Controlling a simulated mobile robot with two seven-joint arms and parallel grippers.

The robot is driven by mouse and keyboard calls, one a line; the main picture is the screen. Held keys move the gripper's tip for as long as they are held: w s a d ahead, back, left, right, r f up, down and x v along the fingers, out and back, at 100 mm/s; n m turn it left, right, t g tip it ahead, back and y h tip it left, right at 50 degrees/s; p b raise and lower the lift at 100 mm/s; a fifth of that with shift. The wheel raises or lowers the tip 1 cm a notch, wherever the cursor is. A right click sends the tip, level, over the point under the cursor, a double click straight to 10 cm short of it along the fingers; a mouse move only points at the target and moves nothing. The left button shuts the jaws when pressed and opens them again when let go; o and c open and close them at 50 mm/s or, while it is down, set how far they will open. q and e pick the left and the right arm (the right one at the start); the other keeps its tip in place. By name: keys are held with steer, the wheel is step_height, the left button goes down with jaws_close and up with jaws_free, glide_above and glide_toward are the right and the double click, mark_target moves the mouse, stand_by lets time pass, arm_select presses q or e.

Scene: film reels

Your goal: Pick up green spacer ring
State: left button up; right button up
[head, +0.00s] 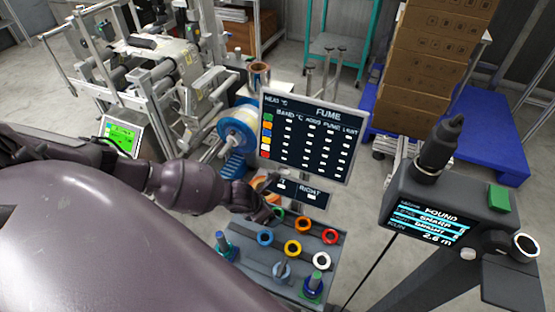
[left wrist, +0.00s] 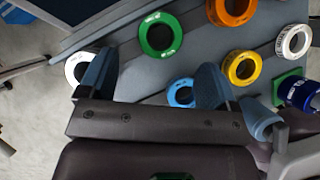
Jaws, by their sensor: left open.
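The green spacer ring (left wrist: 146,43) lies flat on the grey tray (left wrist: 200,50), near its edge in the left wrist view. In the head view, only a bit of the green ring (head: 280,212) shows beside my left gripper. My left gripper (left wrist: 155,80) is open and empty, its two blue-grey fingers spread. The green ring lies just beyond the fingertips, roughly centred between them and apart from them. My left gripper also shows in the head view (head: 268,213) over the far left part of the tray. My right gripper is not in view.
A white ring (left wrist: 72,68) lies by the left finger and a blue ring (left wrist: 173,94) by the right finger. Orange (head: 302,218), yellow (head: 286,247) and red (head: 324,237) rings lie nearby. A display board (head: 310,165) rises behind.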

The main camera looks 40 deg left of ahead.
arm_select(q)
steer(key=b+x, duration=0.1)
steer(key=x, duration=0.3)
steer(key=shift+w+d+f, duration=0.15)
steer(key=shift+w+f, duration=0.05)
steer(key=shift+w, duration=0.1)
steer(key=shift+w+f, duration=0.15)
steer(key=shift+f, duration=0.05)
steer(key=shift+w, duration=0.1)
